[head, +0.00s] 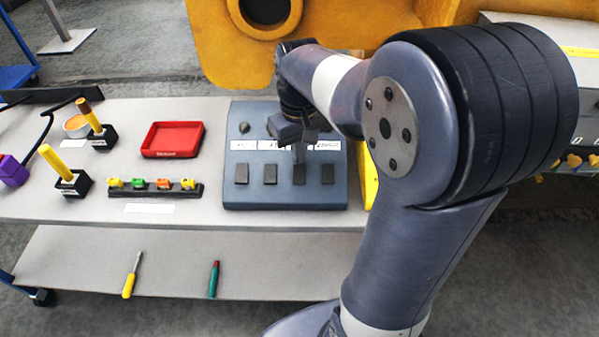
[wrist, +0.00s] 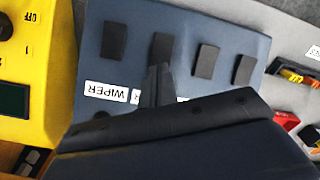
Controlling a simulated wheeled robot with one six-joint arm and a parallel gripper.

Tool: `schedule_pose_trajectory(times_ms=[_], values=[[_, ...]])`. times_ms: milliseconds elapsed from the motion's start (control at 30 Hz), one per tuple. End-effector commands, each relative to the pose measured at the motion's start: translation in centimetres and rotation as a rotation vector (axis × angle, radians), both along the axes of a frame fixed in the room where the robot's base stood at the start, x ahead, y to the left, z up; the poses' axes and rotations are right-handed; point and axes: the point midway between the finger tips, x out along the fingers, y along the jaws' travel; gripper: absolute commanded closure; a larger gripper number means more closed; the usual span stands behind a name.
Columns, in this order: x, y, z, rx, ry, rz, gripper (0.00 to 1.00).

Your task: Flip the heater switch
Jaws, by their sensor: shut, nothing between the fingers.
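The blue-grey switch panel (head: 285,196) has a row of several dark rocker switches with white labels. My gripper (head: 300,155) is shut and empty, pointing down over the panel's right half. Its tip is at the third rocker from the left (head: 299,174). In the wrist view the panel appears turned round, and my fingertips (wrist: 157,72) overlap the lower edge of that rocker (wrist: 161,46). I cannot tell if they touch it. Its label is mostly hidden; only an end letter like R shows. The neighbouring label reads WIPER (wrist: 107,90). The heater label is not readable.
A yellow box (wrist: 35,60) with a dark screen stands close beside the panel. A red tray (head: 172,140), a rack of coloured pieces (head: 150,190) and yellow-handled levers (head: 50,158) are to the left. The bench between tray and panel is clear.

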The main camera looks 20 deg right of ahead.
Motion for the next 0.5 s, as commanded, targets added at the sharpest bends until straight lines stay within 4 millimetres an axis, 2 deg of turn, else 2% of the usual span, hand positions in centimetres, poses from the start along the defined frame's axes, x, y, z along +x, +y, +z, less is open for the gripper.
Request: schedule_pose_trajectory(times_ms=[500], values=[[-0.01,0.0,-0.86,0.0,0.001,0.0,1.0]])
